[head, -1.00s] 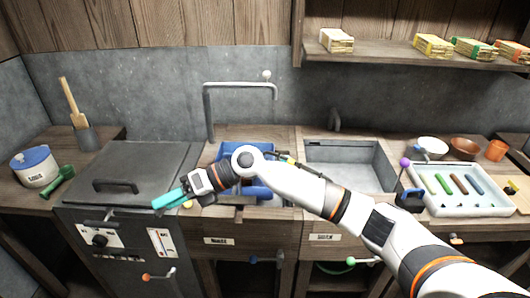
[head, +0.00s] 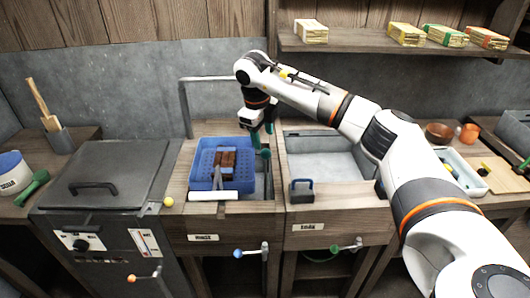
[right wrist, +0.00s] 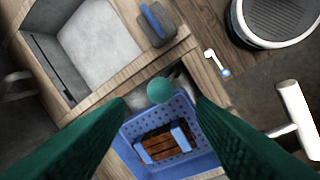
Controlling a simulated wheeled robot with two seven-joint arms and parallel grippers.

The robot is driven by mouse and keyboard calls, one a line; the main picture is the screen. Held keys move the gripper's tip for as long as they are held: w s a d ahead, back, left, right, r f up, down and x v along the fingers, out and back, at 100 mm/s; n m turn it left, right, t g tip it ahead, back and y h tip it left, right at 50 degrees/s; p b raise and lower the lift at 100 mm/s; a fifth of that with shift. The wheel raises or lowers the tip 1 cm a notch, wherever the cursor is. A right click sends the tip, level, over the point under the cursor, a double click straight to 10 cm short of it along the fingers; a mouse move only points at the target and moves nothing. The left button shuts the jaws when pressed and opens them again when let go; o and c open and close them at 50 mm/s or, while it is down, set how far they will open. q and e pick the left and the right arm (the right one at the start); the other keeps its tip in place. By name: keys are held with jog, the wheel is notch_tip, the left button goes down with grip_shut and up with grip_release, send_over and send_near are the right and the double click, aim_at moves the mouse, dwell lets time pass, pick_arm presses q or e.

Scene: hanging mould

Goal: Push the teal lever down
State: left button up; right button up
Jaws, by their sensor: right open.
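My right gripper (head: 262,138) is over the right side of the basin holding the blue basket, pointing down. In the right wrist view its dark green fingers (right wrist: 160,125) stand wide apart with nothing clearly held between them. I cannot tell whether a finger touches the knob. My left gripper is not in view.
The blue basket (head: 202,172) holds a brown block (head: 225,160), with a white bar (head: 213,196) at its front. A grey sink (head: 325,165) lies to the right. Blue (head: 238,254) and green (head: 334,250) knobs stick out in front. A tall tap (head: 185,105) stands behind.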

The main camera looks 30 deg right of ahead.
aim_at(265, 150)
jog(key=f, duration=0.2)
jog(key=d+f+p, duration=0.1)
jog(key=f, duration=0.5)
jog(key=shift+w+d+f, duration=0.1)
jog(key=shift+w+d, duration=0.1)
jog(key=shift+w, duration=0.1)
